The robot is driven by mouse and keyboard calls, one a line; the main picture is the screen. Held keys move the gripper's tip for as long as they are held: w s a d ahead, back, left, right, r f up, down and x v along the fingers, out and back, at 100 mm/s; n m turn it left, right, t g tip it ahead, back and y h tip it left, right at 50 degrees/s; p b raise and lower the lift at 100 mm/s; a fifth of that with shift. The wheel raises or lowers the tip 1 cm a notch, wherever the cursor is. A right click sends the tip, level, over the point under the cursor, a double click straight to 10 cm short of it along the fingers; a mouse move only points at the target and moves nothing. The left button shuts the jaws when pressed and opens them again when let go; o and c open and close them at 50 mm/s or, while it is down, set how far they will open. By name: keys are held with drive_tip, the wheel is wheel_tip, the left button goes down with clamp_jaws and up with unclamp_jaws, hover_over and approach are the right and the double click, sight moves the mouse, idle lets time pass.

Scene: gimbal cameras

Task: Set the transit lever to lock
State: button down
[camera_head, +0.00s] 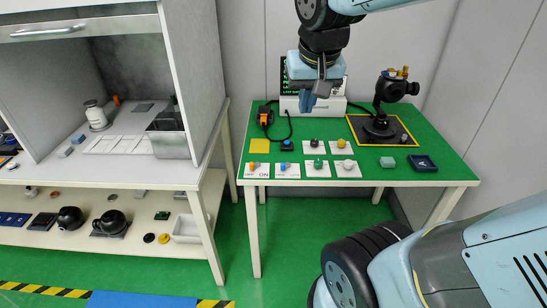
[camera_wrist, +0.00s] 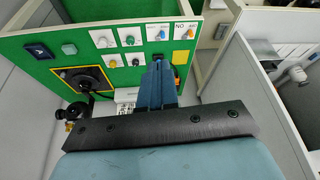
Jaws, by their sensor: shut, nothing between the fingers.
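A black gimbal device (camera_head: 380,122) stands upright on a yellow-bordered mat at the right of the green table. It carries a black camera-like head (camera_head: 396,88) with a small orange-yellow part on top. It also shows in the wrist view at the lower left (camera_wrist: 88,80). I cannot make out which part is the transit lever, or its setting. My gripper (camera_head: 308,104) is shut and empty, pointing down above the back middle of the table, left of the gimbal and apart from it. Its blue fingers (camera_wrist: 157,72) also show in the wrist view.
Small plates with coloured knobs, such as an orange one (camera_head: 254,168), line the table's front left. A white box with a green screen (camera_head: 292,103) stands behind my gripper. A grey hooded bench (camera_head: 205,180) stands further left.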

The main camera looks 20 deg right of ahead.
drive_tip(key=w+a+f+m+g+h, duration=0.2)
drive_tip(key=w+a+f, duration=0.3)
drive_tip(key=w+f, duration=0.7)
drive_tip(key=w+a+f+m+g+h, duration=0.2)
drive_tip(key=w+a+f+m+h, duration=0.2)
drive_tip(key=w+f, duration=0.8)
drive_tip(key=shift+w+a+f+m+h, duration=0.2)
drive_tip(key=shift+a+f+m+h, duration=0.2)
drive_tip(key=shift+f+m+h, duration=0.15)
drive_tip(key=shift+f, duration=0.1)
drive_tip(key=x, duration=1)
drive_tip(key=shift+s+d, duration=0.7)
drive_tip(key=shift+d, duration=0.2)
drive_tip(key=shift+s+d, duration=0.5)
drive_tip(key=shift+d, duration=0.2)
